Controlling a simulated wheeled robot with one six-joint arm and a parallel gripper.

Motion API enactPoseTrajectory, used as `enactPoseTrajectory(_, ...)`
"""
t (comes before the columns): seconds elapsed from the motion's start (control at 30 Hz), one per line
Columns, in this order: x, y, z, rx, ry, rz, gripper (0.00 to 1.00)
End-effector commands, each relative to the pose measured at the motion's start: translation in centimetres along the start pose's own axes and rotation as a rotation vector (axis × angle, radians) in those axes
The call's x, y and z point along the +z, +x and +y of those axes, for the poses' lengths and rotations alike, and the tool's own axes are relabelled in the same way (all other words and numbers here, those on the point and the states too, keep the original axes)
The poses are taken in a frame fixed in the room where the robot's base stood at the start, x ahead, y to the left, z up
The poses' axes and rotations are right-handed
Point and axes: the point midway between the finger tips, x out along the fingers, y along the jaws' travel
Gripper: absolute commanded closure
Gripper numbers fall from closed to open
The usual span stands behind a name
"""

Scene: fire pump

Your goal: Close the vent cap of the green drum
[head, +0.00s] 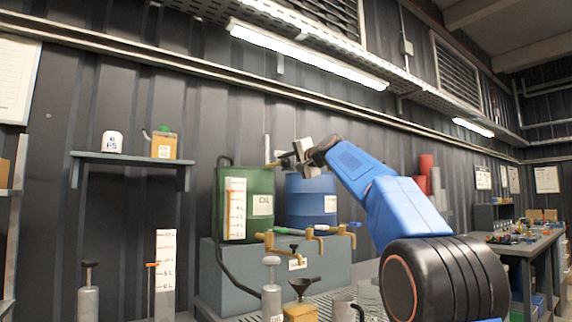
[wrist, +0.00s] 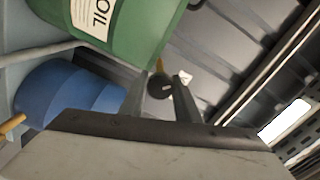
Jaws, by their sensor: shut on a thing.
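The green drum (head: 262,203) stands on a grey stand, with an OIL label on its front. It also fills the upper left of the wrist view (wrist: 125,22). My gripper (head: 277,163) is at the drum's top right edge. In the wrist view its two fingers (wrist: 161,84) are on either side of a dark round cap (wrist: 160,87), which I take as the vent cap, and are shut on it. A small yellow piece shows just behind the cap. Whether the cap is seated or raised cannot be told; the fingers partly hide it.
A blue drum (head: 311,204) stands right of the green one, close under my arm. Brass taps (head: 318,236) stick out in front of the drums. A wall shelf (head: 130,158) holds two small containers at left. A workbench (head: 525,243) stands at far right.

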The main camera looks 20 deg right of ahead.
Motion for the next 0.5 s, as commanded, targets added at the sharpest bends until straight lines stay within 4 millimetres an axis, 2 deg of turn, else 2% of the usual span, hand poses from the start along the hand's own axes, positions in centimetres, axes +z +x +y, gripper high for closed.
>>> enactPoseTrajectory(0.5, -0.05, 0.02, 0.08, 0.001, 0.483, 0.001, 0.93)
